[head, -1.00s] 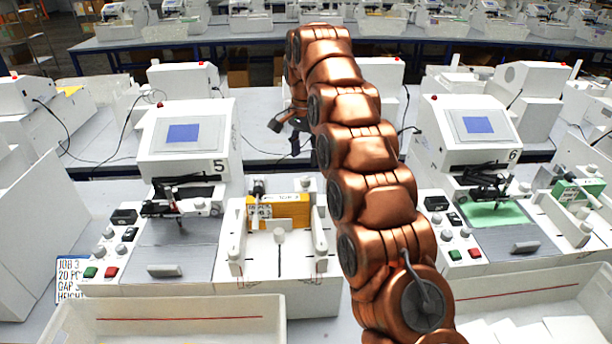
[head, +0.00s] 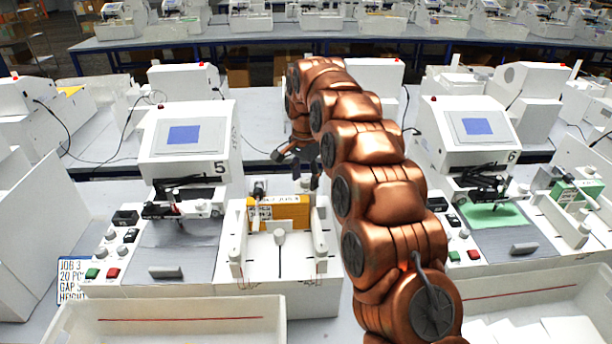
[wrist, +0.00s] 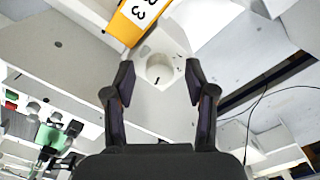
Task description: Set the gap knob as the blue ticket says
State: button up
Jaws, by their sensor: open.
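The blue-edged ticket (head: 72,279) stands at the left of station 5; I read "JOB 3", "20 PC", "GAP" and "HEIGHT", but its right part is cut off. A round pale knob (wrist: 160,69) with a dark mark shows in the wrist view, on a white plate beside an orange block (wrist: 131,18). It appears to be the small knob (head: 304,184) behind the orange block (head: 285,208) in the head view. My gripper (head: 297,170) is open and empty above that area. In the wrist view its fingertips (wrist: 159,66) appear either side of the knob, without visible contact.
Station 5 has a screen housing (head: 186,143), a plotter arm (head: 180,205), and a green button (head: 92,273) and red button (head: 112,273) below several knobs. A white bin (head: 180,325) stands in front. Station 6 (head: 475,140) is to the right.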

jog(key=shift+f, duration=0.1)
grip_shut()
dwell(0.5)
